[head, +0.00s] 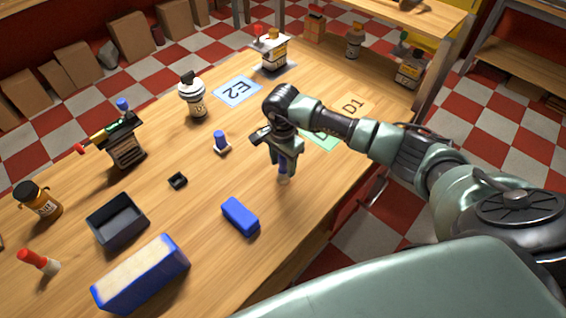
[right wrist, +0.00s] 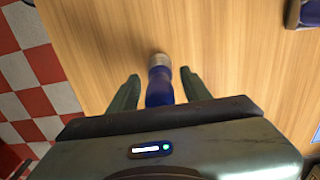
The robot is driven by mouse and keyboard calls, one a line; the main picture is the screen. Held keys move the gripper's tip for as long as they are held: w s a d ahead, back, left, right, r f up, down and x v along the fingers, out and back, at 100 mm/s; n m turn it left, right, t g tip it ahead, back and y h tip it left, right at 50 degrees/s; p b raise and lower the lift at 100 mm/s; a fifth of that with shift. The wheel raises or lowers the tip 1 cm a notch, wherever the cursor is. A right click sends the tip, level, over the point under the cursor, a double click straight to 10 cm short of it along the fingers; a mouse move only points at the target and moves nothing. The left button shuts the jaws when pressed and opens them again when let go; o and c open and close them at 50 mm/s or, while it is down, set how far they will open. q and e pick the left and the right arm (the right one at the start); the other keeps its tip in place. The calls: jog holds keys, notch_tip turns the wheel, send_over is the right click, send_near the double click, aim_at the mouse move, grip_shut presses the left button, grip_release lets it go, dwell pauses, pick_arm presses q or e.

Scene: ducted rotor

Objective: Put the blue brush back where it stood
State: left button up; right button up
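The blue brush (head: 284,168) is upright below my right gripper in the head view, with its pale lower end at or very near the wooden table top. In the right wrist view, the brush's blue handle (right wrist: 158,90) and its grey end lie between the two fingers. My right gripper (right wrist: 160,88) points down around the brush, with a narrow gap on each side of the handle, so it looks open. It also shows in the head view (head: 284,163). My left gripper is not in view.
A blue block (head: 240,216) lies left of the brush, and a small blue-topped piece (head: 221,142) stands farther back. Cards E2 (head: 237,91) and D1 (head: 353,106) lie behind. A black tray (head: 117,222) and a large blue-sided block (head: 140,276) are at the left. Bare table surrounds the brush.

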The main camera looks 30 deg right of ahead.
jog(key=shift+r, duration=0.25)
notch_tip(320, 180, up, 10)
jog(key=b, duration=0.3)
jog(key=shift+a+r, duration=0.1)
jog(key=shift+r, duration=0.8)
